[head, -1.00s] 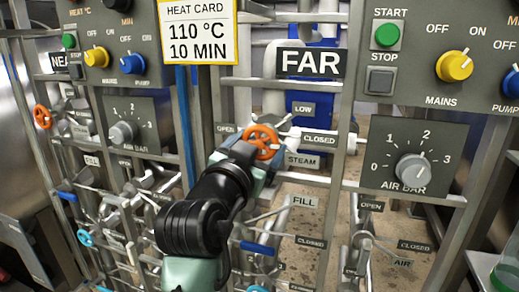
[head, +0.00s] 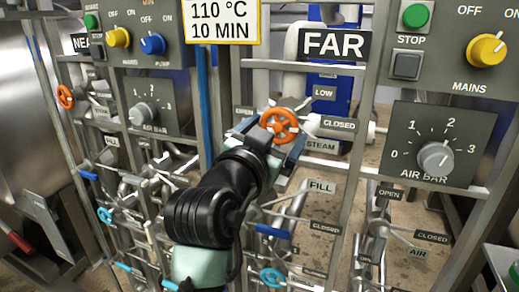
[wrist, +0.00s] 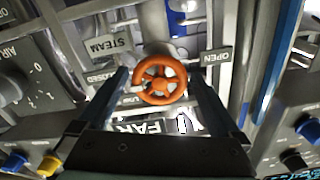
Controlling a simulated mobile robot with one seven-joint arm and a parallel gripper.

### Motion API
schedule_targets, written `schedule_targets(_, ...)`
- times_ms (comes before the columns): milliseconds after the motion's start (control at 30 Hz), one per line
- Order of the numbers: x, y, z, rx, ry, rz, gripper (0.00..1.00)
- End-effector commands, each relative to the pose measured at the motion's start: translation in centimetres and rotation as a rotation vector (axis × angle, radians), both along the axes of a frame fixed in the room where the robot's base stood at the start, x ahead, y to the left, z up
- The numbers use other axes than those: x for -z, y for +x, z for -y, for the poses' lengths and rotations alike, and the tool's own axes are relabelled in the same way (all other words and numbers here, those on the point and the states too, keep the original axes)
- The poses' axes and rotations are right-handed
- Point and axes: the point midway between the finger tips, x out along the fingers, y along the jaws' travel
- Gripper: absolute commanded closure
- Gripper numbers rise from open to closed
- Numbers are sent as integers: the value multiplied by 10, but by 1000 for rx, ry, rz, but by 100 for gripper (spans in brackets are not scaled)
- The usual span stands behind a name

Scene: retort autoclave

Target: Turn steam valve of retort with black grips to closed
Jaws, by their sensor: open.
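An orange steam valve handwheel (head: 279,125) is mounted on the pipe frame under the FAR sign (head: 333,44). The STEAM label is below it, a CLOSED label (head: 339,124) to its right and an OPEN label (head: 244,111) to its left. In the wrist view the handwheel (wrist: 160,80) sits between the two fingers of my open gripper (wrist: 160,72), with a gap to each finger. The gripper's fingers are partly hidden in the head view. I cannot tell which label the valve points to. No black grips are visible.
A second orange handwheel (head: 65,97) is on the NEAR side at left. The AIR BAR dial (head: 435,156) and the yellow MAINS knob (head: 486,50) are on the right panels. Fill levers and pipes, including a blue-handled lever (head: 271,231), crowd the space below the wheel.

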Motion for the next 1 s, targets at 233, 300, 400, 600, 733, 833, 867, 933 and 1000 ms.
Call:
schedule_targets(233,1,-49,-18,-5,-1,2,0)
schedule_targets(300,1,-63,-22,-5,1,2,0)
schedule_targets(400,1,-81,-27,-4,1,0,0)
schedule_targets(600,0,-103,-34,-2,1,0,0)
schedule_targets(733,0,-107,-35,-1,2,0,0)
schedule_targets(833,0,-107,-35,-1,2,0,0)
schedule_targets(867,0,-107,-35,-1,2,0,0)
schedule_targets(933,0,-107,-35,-1,2,0,0)
schedule_targets(1000,0,-107,-35,-1,2,0,0)
